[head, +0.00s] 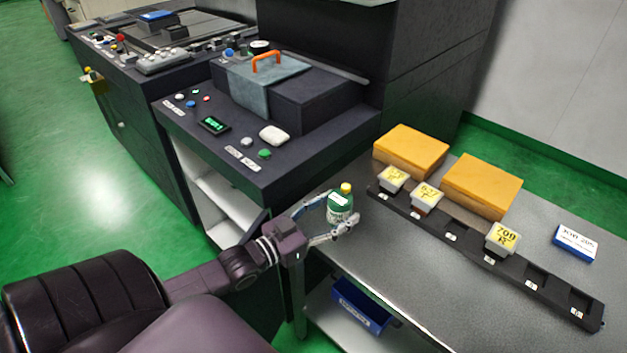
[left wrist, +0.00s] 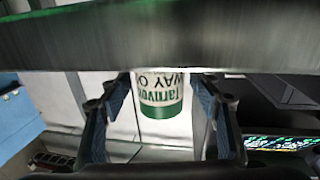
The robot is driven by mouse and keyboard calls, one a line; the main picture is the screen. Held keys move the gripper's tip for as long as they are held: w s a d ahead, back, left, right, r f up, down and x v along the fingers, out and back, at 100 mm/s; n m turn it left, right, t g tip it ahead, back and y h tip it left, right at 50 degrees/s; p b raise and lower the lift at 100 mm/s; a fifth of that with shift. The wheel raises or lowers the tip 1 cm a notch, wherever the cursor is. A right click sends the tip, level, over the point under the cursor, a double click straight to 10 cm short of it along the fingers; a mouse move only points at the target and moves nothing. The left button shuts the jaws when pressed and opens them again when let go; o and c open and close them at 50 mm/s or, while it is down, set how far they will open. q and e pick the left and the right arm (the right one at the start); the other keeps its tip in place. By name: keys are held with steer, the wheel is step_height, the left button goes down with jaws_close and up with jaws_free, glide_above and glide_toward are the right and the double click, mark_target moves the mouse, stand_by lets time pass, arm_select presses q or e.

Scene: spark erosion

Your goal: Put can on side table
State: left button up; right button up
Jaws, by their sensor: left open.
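The can (head: 340,207) is a small green container with a white label and a yellow cap. It stands upright at the near left corner of the grey metal side table (head: 385,255). My left gripper (head: 343,216) is open, with one finger on either side of the can. In the left wrist view the can (left wrist: 160,97) shows upside down between the open fingers (left wrist: 160,118), with gaps on both sides. A dark bar, apparently the table edge, hides part of it there. My right gripper is not in view.
A black slotted rack (head: 460,240) with several small labelled boxes lies along the table. Two orange boxes (head: 411,150) (head: 481,185) and a blue-and-white box (head: 575,243) stand behind it. A blue bin (head: 360,308) sits on the lower shelf. A dark machine console (head: 235,150) is at left.

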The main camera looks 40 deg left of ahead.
arm_select(q)
steer(key=v, duration=1.1)
steer(key=shift+d, duration=0.1)
